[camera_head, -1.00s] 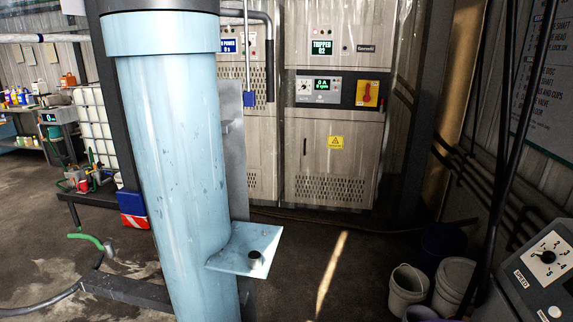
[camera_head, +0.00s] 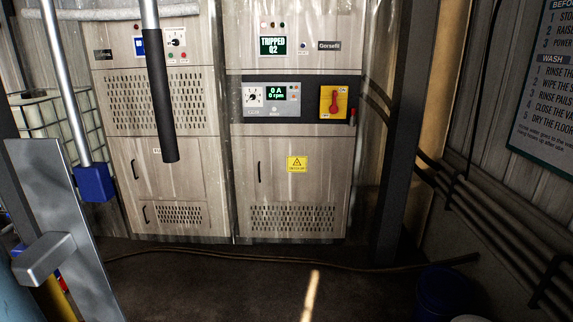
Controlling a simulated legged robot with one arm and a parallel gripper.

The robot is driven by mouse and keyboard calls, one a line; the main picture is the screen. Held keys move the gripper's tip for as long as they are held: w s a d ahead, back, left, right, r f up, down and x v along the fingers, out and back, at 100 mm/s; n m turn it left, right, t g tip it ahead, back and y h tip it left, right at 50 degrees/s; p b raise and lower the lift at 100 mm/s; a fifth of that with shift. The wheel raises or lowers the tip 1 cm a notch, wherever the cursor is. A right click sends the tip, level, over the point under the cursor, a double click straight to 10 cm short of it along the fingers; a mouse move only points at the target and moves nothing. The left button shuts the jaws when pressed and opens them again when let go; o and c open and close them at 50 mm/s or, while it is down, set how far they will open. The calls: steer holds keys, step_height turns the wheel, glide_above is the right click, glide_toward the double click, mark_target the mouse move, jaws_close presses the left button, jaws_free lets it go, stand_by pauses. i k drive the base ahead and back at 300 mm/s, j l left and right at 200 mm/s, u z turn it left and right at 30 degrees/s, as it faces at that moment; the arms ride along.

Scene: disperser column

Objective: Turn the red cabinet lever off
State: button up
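The red lever (camera_head: 334,101) sits on a yellow plate (camera_head: 324,110) at the upper right of the right-hand grey cabinet (camera_head: 272,176). Its handle looks roughly upright; its exact setting is too small to read. The cabinet's upper display (camera_head: 273,45) reads "TRIPPED Q2". The lower display (camera_head: 276,95) reads "0 A, 0 rpm". My gripper does not show in this view.
A second grey cabinet (camera_head: 160,110) stands to the left. A cable (camera_head: 290,262) crosses the floor. A blue bucket (camera_head: 444,292) stands at lower right. The middle floor is open.

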mark_target(334, 109)
steer(key=i, duration=1.8)
